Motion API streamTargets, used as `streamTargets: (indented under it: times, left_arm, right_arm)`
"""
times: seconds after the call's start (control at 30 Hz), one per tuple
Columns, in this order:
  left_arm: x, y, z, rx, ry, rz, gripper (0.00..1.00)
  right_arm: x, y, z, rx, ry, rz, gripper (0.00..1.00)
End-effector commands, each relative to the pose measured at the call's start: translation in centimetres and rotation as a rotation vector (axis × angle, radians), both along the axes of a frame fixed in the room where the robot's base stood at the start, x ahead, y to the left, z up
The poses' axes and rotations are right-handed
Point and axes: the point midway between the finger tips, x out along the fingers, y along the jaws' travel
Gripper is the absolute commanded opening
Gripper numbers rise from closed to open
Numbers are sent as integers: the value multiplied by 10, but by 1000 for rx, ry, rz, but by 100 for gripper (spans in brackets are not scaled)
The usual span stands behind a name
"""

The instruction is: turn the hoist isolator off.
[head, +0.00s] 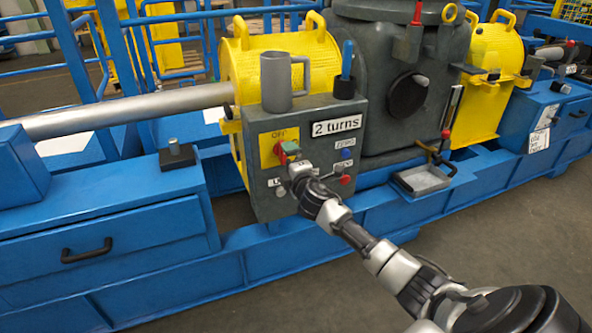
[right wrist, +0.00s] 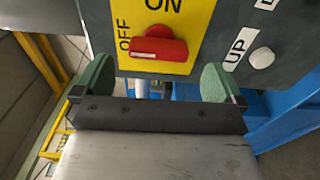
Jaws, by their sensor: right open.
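The isolator is a red handle (right wrist: 158,48) on a yellow plate (right wrist: 200,20) lettered ON and OFF. In the right wrist view the handle lies left to right, with its left end beside OFF and ON above it. In the head view the red handle (head: 289,148) is on the front of a grey control box (head: 262,197), partly hidden by my right gripper (head: 290,160). My right gripper is open, its green fingertips apart, and it shows in the right wrist view (right wrist: 158,84) just below the handle. Nothing is between the fingers. My left gripper is not in view.
A grey mug (head: 277,82) and a dark cup with a blue-handled tool (head: 346,72) stand on the box.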

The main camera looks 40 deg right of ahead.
Motion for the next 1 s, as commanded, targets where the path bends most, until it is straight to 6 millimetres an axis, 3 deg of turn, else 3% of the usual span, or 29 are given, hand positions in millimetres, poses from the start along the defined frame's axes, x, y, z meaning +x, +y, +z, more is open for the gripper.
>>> streamTargets:
  times: [0.1, 0.33, 1.0]
  left_arm:
    - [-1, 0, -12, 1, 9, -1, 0]
    - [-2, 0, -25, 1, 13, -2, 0]
    - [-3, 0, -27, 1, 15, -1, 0]
  right_arm:
    - [-23, 6, 0, 0, 2, 2, 100]
    - [-49, 12, 0, -1, 1, 1, 100]
    - [-54, 14, -2, 5, 3, 0, 100]
